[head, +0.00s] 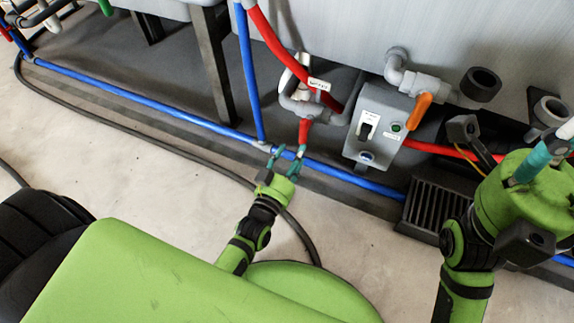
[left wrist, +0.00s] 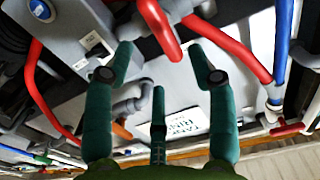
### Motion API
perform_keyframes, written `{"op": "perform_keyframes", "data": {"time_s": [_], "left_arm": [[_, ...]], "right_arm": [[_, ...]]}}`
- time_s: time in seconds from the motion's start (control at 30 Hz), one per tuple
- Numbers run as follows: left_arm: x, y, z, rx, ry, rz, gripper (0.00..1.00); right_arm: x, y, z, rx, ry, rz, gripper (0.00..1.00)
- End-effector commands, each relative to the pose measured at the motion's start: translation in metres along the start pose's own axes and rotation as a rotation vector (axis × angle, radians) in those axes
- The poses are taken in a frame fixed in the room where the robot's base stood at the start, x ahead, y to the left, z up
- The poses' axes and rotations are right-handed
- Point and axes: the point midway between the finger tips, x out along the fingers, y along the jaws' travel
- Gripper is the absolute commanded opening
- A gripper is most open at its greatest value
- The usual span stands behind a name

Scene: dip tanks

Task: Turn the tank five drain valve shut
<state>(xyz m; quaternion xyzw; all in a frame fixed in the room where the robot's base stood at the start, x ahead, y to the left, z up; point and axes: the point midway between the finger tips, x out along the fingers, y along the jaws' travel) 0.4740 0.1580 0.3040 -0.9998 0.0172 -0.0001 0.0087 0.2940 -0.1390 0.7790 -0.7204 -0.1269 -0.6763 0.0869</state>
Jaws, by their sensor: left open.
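A red valve lever (head: 305,131) hangs down from a grey pipe fitting low on the tank's front. A white tag (head: 319,84) beside it is too small to read, so I cannot confirm the tank number. My left gripper (head: 287,153) is open just below the lever, its teal fingers pointing up towards it. In the left wrist view the red lever (left wrist: 165,32) shows between and beyond the spread fingertips (left wrist: 160,52); no contact shows. My right gripper (head: 548,150) is at the right edge, partly cut off, its opening unclear.
A grey switch box (head: 378,125) stands right of the lever. An orange lever (head: 418,110) sits on a pipe beyond it. A red hose (head: 270,35) and a blue pipe (head: 140,98) run close by. A dark floor grate (head: 431,208) lies right; the pale floor (head: 120,180) is mostly clear.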

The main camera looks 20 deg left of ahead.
Motion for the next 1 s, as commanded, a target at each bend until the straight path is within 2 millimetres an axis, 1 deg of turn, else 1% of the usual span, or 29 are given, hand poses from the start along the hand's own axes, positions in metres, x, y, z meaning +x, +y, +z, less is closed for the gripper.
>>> {"op": "perform_keyframes", "data": {"time_s": [0.03, 0.1, 0.2, 0.3, 0.87, 0.93, 0.97, 1.0], "left_arm": [[-0.011, 0.0, 0.001, 0.001, -0.003, 0.001, 0.57], [-0.022, 0.0, 0.001, 0.001, -0.002, 0.0, 0.57], [-0.033, 0.0, 0.001, 0.001, -0.002, 0.0, 0.57], [-0.038, 0.0, 0.0, 0.002, -0.001, 0.0, 0.57], [-0.04, 0.0, 0.0, 0.001, 0.0, 0.0, 0.57], [-0.039, 0.0, -0.004, 0.001, 0.008, 0.001, 0.57], [-0.038, 0.0, -0.009, 0.002, 0.017, 0.003, 0.57], [-0.036, 0.001, -0.02, 0.003, 0.038, 0.008, 0.57]], "right_arm": [[0.0, 0.0, 0.0, 0.0, 0.0, 0.0, 0.4], [0.0, 0.0, 0.0, 0.0, 0.0, 0.0, 0.4], [0.0, 0.0, 0.0, 0.0, -0.001, 0.0, 0.4], [0.0, 0.0, 0.0, 0.0, -0.001, 0.0, 0.4], [0.0, 0.0, 0.0, 0.0, -0.001, 0.0, 0.4], [0.001, 0.0, 0.0, 0.0, -0.003, 0.0, 0.4], [0.001, 0.0, 0.001, 0.0, -0.007, 0.0, 0.4], [0.002, -0.001, 0.001, 0.001, -0.016, -0.001, 0.4]]}}
